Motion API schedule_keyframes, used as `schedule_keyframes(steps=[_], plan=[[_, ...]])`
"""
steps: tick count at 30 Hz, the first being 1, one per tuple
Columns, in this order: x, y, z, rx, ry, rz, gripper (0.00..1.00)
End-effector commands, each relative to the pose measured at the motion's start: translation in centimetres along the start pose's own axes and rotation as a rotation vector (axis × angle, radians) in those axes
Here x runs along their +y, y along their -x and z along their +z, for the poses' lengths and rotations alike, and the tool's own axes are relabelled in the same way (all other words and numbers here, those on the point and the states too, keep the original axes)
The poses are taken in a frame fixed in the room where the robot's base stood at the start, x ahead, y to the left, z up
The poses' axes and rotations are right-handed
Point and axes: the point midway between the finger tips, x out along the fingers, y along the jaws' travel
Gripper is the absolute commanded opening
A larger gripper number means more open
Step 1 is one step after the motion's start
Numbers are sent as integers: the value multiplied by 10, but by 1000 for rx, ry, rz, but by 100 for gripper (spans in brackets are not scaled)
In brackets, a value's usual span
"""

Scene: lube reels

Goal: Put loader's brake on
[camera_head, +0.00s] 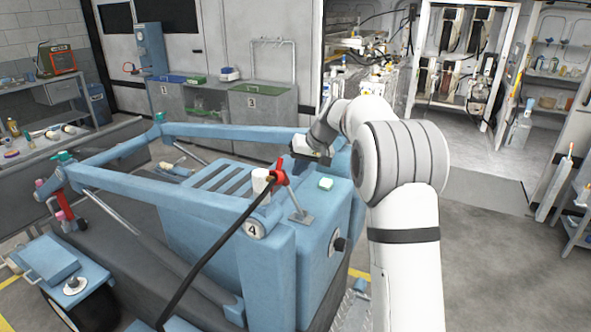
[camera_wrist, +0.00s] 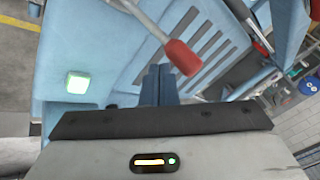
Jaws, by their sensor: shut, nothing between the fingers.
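The blue loader (camera_head: 215,215) fills the middle of the head view, with two long lift arms. A lever with a red grip (camera_head: 279,172) and a grey shaft stands on its body, rising from a small grey plate. In the wrist view, the red grip (camera_wrist: 182,57) hangs just beyond and right of my fingertips. My gripper (camera_head: 299,170) is beside the lever, on its far right side in the head view. Its two dark fingers (camera_wrist: 158,84) are together, with nothing between them. I cannot tell whether they touch the lever.
A small pale green-lit block (camera_head: 325,183) sits on the loader right of the lever; it also shows in the wrist view (camera_wrist: 77,82). A black hose (camera_head: 215,247) runs across the near lift arm. Grey cabinets (camera_head: 262,118) stand behind. Floor is open at right.

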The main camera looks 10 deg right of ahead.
Motion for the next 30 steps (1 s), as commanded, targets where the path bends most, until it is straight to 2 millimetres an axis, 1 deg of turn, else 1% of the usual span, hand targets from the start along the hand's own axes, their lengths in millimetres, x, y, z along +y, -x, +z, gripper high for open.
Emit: schedule_keyframes(steps=[1, 4, 5, 9, 13, 16, 21, 23, 26, 29, 30], plan=[[6, 9, -3, 2, -2, 1, 0], [19, 23, -6, 0, -1, -1, 0], [16, 28, -8, 4, 2, -1, 0], [8, 60, -14, 4, 2, 1, 0], [1, 84, -20, 4, 0, 0, 0], [-3, 98, -23, 3, 0, 0, 0], [-7, 111, -24, 0, -1, 2, 0], [-9, 115, -20, -2, -3, 8, 0], [-16, 123, -4, -8, -14, 28, 0], [-23, 134, 24, -16, -28, 63, 0], [-26, 138, 38, -20, -35, 80, 0]])
